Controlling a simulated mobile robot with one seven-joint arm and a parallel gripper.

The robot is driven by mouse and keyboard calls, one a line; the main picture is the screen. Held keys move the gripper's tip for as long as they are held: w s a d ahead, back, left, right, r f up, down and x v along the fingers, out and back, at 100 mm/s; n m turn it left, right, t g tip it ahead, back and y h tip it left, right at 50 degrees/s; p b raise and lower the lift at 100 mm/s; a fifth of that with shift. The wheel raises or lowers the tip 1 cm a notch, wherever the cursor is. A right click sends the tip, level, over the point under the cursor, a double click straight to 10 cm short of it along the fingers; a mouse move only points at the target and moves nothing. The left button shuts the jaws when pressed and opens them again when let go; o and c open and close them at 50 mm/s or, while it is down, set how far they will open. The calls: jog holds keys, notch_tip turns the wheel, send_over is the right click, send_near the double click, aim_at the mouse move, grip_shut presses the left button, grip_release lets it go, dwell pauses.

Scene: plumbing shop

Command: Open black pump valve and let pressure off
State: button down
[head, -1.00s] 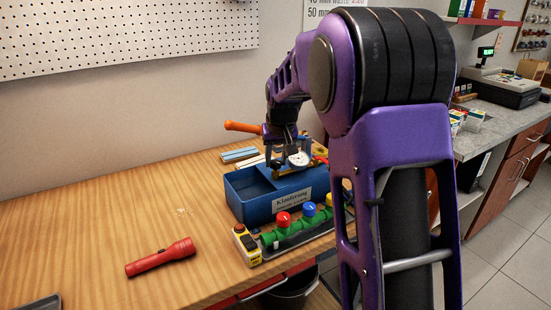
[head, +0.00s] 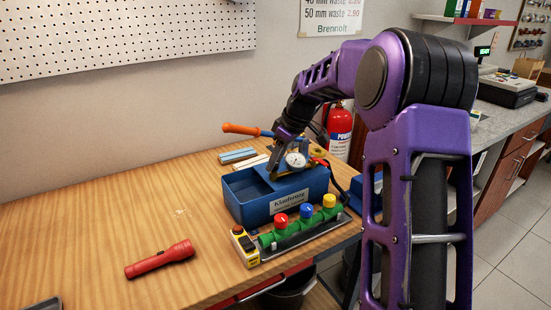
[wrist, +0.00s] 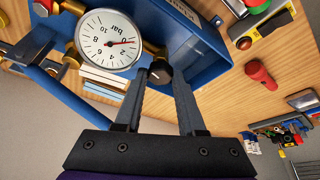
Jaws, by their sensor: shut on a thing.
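The blue test pump (head: 256,211) stands on the wooden bench, with an orange lever handle (head: 240,128) and a white dial gauge (head: 296,160). In the wrist view the gauge (wrist: 108,42) is large, marked bar, and its red needle points near the 0. The black valve knob (wrist: 159,73) sits beside the gauge on a brass fitting. My gripper (wrist: 163,80) has its two fingers on either side of the knob and is shut on it. In the head view my gripper (head: 282,166) is over the pump, left of the gauge. The knob is hard to make out there.
A green manifold with red, blue and yellow knobs (head: 305,225) lies in front of the pump, with a yellow-black device (head: 244,246) at its left. A red flashlight (head: 158,259) lies left on open bench. A fire extinguisher (head: 340,129) stands behind.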

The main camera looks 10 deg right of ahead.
jog(key=shift+n, duration=0.5)
jog(key=c, duration=0.5)
grip_release()
jog(key=shift+r, duration=0.1)
jog(key=p+v, duration=0.1)
jog(key=v, duration=1.6)
jog(key=shift+w+d+p, duration=0.15)
jog(key=shift+d+p, duration=0.1)
jog(key=shift+p, duration=0.1)
jog(key=shift+r, duration=0.1)
